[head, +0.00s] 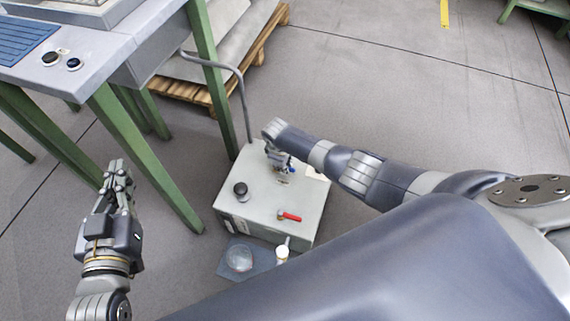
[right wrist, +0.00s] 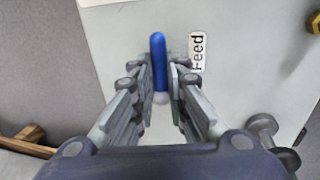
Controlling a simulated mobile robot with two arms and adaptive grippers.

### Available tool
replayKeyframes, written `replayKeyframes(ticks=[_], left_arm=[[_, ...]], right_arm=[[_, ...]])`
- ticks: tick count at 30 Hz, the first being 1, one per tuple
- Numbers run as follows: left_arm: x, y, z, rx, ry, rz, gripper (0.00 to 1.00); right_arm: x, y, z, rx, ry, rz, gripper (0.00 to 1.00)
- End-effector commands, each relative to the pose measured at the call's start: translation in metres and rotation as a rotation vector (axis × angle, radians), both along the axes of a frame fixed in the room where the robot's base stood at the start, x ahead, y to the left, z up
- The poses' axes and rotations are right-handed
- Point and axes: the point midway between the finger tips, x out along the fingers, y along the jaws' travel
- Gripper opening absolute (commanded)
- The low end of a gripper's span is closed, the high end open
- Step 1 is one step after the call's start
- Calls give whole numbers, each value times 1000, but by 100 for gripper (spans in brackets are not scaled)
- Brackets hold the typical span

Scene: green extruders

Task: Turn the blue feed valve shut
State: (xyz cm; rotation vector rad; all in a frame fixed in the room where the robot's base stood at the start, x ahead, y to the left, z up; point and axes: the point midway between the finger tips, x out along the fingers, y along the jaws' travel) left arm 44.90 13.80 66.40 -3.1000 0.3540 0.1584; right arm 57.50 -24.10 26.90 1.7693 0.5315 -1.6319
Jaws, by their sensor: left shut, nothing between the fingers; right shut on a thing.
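The blue feed valve's handle (right wrist: 158,55) stands between the fingers of my right gripper (right wrist: 160,82) in the right wrist view. The fingers are shut on it, one on each side. The handle runs up and down in that picture, beside a white label (right wrist: 197,52) reading "Feed". In the head view my right gripper (head: 281,165) is over the top of a pale grey box (head: 258,205), near its back; it largely hides the valve. My left gripper (head: 118,172) is shut and empty, left of the box and apart from it.
A red lever (head: 289,216) and a black knob (head: 240,188) sit on the box top. A bent grey pipe (head: 243,100) rises behind it. A blue-grey mat (head: 262,266) lies in front.

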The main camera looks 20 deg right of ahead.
Motion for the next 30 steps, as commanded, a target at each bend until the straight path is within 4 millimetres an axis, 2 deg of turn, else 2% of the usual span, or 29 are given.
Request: replayKeyframes(ticks=[6,7,9,23,30], left_arm=[[0,0,0,-1,0,0,0],[0,0,0,-1,0,0,0],[0,0,0,-1,0,0,0],[1,0,0,0,1,0,0],[0,0,0,0,1,0,0]], right_arm=[[-2,0,-1,1,5,-5,0],[-2,0,-1,1,5,-5,21],[-2,0,-1,0,5,-4,34],[-1,0,4,2,0,-1,34],[-3,3,26,2,-1,-1,34]])
